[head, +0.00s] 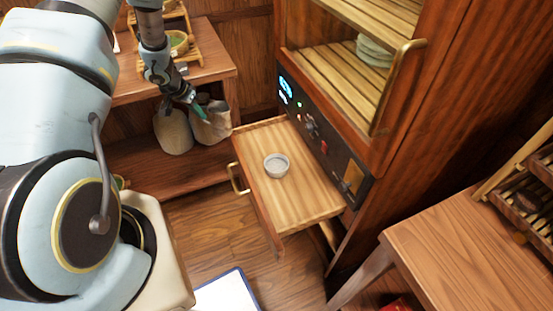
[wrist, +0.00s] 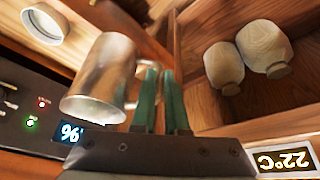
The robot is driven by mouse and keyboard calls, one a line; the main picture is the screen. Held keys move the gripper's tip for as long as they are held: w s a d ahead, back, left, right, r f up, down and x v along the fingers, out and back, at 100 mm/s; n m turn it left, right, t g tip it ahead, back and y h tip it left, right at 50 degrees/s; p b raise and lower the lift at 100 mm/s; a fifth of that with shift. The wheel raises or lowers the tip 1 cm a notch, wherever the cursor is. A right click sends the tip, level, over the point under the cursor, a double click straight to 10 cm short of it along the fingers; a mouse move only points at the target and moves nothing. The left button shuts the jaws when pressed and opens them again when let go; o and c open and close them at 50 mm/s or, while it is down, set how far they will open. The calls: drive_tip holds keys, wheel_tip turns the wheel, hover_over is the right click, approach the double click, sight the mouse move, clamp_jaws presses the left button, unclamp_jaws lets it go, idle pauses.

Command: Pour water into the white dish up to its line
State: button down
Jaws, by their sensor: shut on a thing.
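The white dish (head: 277,166) sits upright on the pulled-out wooden drawer (head: 305,205) of the cabinet. It also shows at the upper left of the wrist view (wrist: 46,24). Its line and any water in it are too small to make out. A shiny metal jug (wrist: 103,75) is in the wrist view, beside the green fingers. My gripper (wrist: 160,100) is shut on the jug at its handle side. In the head view my gripper (head: 196,107) is left of the drawer and apart from the dish. I cannot see water inside the jug.
The cabinet's control panel (head: 318,135) is right of the dish. A wooden table (head: 470,245) fills the lower right. The drawer around the dish is clear.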

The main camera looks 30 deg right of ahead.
drive_tip(key=d+m, duration=0.1)
drive_tip(key=d, duration=0.2)
drive_tip(key=d+f+m+g+p, duration=0.1)
drive_tip(key=d, duration=0.2)
drive_tip(key=d+f+m, duration=0.1)
drive_tip(key=d+m, duration=0.1)
drive_tip(key=d, duration=0.1)
drive_tip(key=shift+s+d+h+p, duration=0.3)
drive_tip(key=shift+d+h+p, duration=0.05)
drive_tip(key=shift+h+p, duration=0.05)
drive_tip(key=shift+s+r, duration=0.1)
drive_tip(key=shift+r, duration=0.05)
